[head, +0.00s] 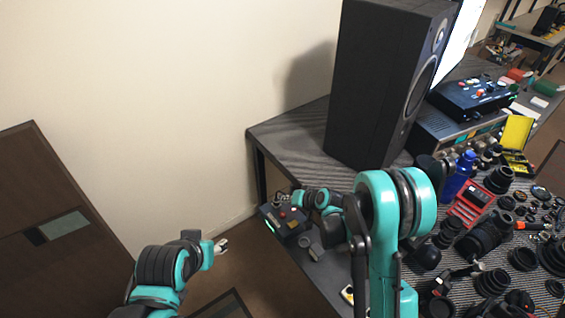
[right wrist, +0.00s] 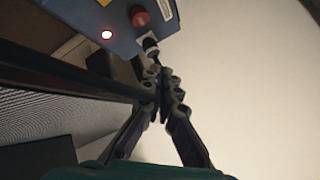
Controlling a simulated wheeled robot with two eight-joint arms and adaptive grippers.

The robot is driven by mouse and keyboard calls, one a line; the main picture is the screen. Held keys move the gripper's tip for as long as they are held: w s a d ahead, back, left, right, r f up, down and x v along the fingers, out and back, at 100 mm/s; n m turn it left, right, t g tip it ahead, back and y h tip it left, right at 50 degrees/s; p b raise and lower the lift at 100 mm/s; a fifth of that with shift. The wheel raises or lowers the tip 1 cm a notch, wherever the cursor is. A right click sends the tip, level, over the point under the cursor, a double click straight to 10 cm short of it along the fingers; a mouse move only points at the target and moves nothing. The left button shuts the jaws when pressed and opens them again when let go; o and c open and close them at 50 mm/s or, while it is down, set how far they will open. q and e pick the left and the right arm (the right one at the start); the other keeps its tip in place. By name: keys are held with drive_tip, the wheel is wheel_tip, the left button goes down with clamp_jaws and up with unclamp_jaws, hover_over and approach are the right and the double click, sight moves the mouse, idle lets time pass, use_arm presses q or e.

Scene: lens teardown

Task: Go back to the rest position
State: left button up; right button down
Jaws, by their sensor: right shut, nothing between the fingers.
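My right gripper (right wrist: 162,88) shows in the right wrist view with its fingers closed together and nothing between them. Its tips are close to a blue-grey control box (right wrist: 105,22) with a red button and a lit red light; whether they touch it I cannot tell. In the head view, my right arm bends over the table's left end, with its teal wrist just above the control box (head: 287,226). My left arm comes in at the lower left, and its end (head: 221,245) is over the floor, too small to tell its fingers.
A large black speaker (head: 375,85) stands on the dark table (head: 290,140) behind my right arm. Several lens parts, a blue bottle (head: 457,177) and a red tray (head: 470,203) crowd the table's right side. Brown wooden panel (head: 60,205) is at left; pale wall is behind.

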drive_tip(key=s+d+r+h, duration=0.2)
drive_tip(key=s+d+r, duration=0.2)
drive_tip(key=s+r, duration=0.3)
drive_tip(key=s+d+r+h, duration=0.1)
drive_tip(key=s+d+r, duration=0.3)
drive_tip(key=r, duration=0.5)
drive_tip(key=s+d+r+h, duration=0.1)
drive_tip(key=s+d, duration=0.3)
drive_tip(key=s, duration=0.4)
drive_tip(key=s+d+r+h, duration=0.2)
drive_tip(key=s+d, duration=0.2)
drive_tip(key=s, duration=0.4)
drive_tip(key=shift+s+d+n, duration=0.15)
drive_tip(key=shift+s+n, duration=0.15)
drive_tip(key=shift+s, duration=0.1)
drive_tip(key=shift+r, duration=0.1)
